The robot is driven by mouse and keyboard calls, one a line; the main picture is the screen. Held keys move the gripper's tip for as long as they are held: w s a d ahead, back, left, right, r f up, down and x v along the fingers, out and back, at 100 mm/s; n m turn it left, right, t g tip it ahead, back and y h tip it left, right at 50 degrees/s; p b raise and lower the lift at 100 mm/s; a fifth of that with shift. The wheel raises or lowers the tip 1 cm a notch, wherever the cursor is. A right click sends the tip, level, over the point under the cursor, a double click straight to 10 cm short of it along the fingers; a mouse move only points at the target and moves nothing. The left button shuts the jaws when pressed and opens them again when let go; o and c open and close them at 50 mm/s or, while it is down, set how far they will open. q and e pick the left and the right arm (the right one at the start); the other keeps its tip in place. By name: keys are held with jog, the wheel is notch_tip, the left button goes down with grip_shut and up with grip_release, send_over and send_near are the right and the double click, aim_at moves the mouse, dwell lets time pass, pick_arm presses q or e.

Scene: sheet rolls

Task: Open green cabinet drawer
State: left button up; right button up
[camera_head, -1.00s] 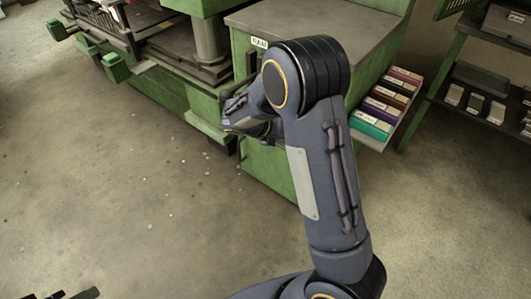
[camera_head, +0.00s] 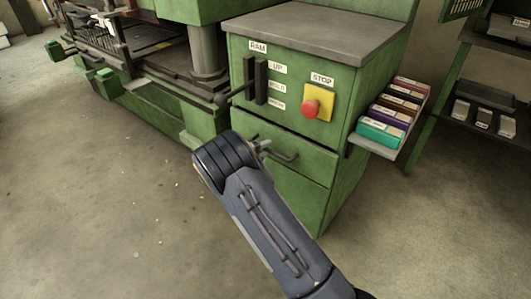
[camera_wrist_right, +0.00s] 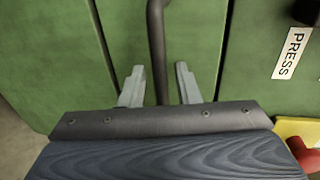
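The green cabinet (camera_head: 345,190) stands right of centre in the head view. Its drawer (camera_head: 312,165) lies below the control panel, and the front looks flush with the cabinet. The dark drawer handle (camera_head: 287,157) is partly hidden by my right arm. My right gripper (camera_head: 263,147) is at the handle's left part, mostly hidden behind my wrist. In the right wrist view, my right gripper (camera_wrist_right: 160,85) is open, with the handle (camera_wrist_right: 156,45) between its two fingers and a gap on each side. My left gripper is not in view.
Above the drawer are a red stop button (camera_head: 311,108) on a yellow plate and black levers (camera_head: 255,82). A side tray (camera_head: 385,152) of coloured boxes sticks out at the right. A green press (camera_head: 165,95) stands left. The floor (camera_head: 110,190) in front is clear.

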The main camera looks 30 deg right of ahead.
jog(key=shift+w+d, duration=0.15)
jog(key=shift+d, duration=0.2)
grip_shut()
